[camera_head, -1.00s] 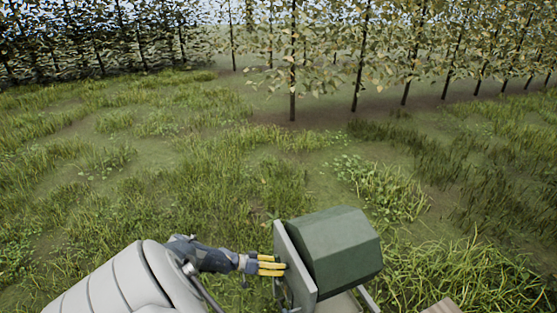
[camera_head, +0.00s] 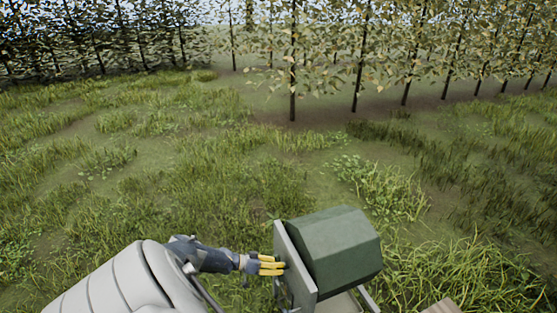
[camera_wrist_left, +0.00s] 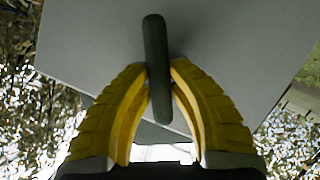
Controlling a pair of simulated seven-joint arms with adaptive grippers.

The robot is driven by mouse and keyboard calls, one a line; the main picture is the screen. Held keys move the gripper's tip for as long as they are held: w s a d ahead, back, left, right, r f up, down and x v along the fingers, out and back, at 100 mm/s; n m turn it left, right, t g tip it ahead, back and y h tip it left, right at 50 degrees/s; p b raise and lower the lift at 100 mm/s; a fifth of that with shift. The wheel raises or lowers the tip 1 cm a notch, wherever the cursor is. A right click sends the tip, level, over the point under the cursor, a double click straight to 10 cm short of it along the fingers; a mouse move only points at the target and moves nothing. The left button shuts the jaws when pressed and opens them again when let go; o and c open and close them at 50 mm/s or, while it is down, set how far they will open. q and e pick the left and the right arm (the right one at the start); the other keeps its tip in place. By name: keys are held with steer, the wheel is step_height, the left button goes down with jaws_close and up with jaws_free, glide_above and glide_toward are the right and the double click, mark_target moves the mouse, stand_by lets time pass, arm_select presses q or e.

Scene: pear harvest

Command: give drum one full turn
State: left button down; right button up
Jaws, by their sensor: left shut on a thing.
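The green many-sided drum (camera_head: 340,250) sits at the lower right of the head view, beside a grey upright side plate (camera_head: 296,262). My left gripper (camera_head: 284,266) reaches in from the left with its yellow fingers at that plate. In the left wrist view my left gripper (camera_wrist_left: 158,85) is shut on a dark bar-shaped handle (camera_wrist_left: 156,50), with one finger on each side of it. The handle stands in front of the flat grey plate (camera_wrist_left: 95,40). My right gripper is out of view.
A pale tray-like part (camera_head: 342,303) shows under the drum, and a brown wooden edge (camera_head: 442,306) is at the bottom right. Grass (camera_head: 150,170) surrounds the stand. Rows of trees (camera_head: 292,70) stand well behind it.

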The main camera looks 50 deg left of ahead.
arm_select(q)
steer(key=m+y, duration=0.1)
steer(key=m, duration=0.1)
steer(key=m+y, duration=0.1)
steer(key=m, duration=0.1)
steer(key=shift+s+d+t+y, duration=0.1)
steer(key=shift+d+t+y, duration=0.25)
steer(key=shift+t+y, duration=0.05)
steer(key=m+y, duration=0.2)
steer(key=m, duration=0.1)
steer(key=shift+d+m+t, duration=0.15)
steer(key=shift+m+t, duration=0.25)
stand_by(0.4)
steer(key=c, duration=1.2)
jaws_free()
steer(key=shift+c, duration=0.2)
steer(key=v, duration=1.2)
steer(key=shift+d, duration=0.2)
